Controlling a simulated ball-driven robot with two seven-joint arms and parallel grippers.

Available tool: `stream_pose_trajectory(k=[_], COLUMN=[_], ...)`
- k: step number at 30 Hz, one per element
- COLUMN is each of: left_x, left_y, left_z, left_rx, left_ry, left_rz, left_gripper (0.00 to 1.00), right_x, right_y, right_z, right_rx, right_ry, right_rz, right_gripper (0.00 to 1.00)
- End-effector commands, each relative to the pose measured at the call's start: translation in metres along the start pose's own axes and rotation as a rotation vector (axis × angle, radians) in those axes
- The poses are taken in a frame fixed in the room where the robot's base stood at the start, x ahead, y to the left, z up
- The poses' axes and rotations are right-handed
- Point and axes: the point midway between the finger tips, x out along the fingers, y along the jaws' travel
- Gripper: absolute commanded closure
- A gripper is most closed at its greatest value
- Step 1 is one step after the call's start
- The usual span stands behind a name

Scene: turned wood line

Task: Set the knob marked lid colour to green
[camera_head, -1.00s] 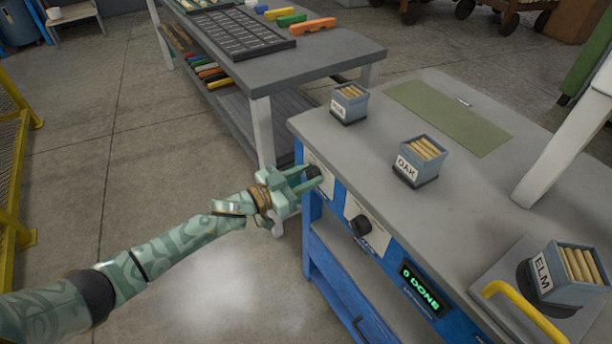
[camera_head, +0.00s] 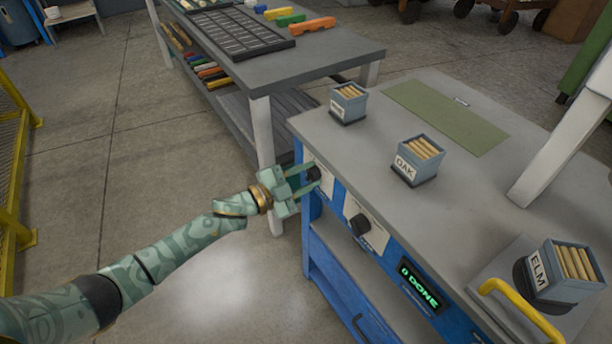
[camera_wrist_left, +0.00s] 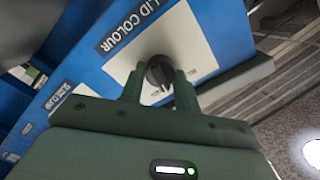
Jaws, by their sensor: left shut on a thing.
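The knob marked lid colour (camera_wrist_left: 158,73) is a black dial on a white plate (camera_wrist_left: 178,38) in the left wrist view, under a dark label reading "LID COLOUR" (camera_wrist_left: 127,27). In the head view the same knob (camera_head: 313,173) shows at the left end of the blue bench front, partly hidden by my fingers. My left gripper (camera_head: 303,180) has its two green fingers on either side of the knob and is shut on it; it also shows in the left wrist view (camera_wrist_left: 159,88). The plate's colour markings are too small to read. My right gripper is not in view.
A second black knob (camera_head: 360,224) sits further right on the bench front, beside a green display reading "0 DONE" (camera_head: 421,287). Boxes of wooden pieces, including OAK (camera_head: 405,170) and ELM (camera_head: 541,275), stand on the grey bench top. A yellow handle (camera_head: 520,308) is at the lower right.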

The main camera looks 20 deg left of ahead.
Motion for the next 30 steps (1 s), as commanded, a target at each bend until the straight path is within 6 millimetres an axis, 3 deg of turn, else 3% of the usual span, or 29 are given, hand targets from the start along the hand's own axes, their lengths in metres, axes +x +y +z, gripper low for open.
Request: stream_pose_trajectory(k=[15, 30], left_x=[-0.0005, -0.0007], left_y=[0.0026, 0.0032], left_z=[0.0013, 0.0014], left_rx=[0.356, 0.435], left_ry=[-0.002, -0.002], left_rz=[0.002, 0.004], left_gripper=[0.91, 0.91], right_x=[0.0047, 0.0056], right_y=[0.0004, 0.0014], right_z=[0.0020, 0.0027], right_rx=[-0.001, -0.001], right_ry=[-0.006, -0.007], right_rz=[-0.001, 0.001], right_gripper=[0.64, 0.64])
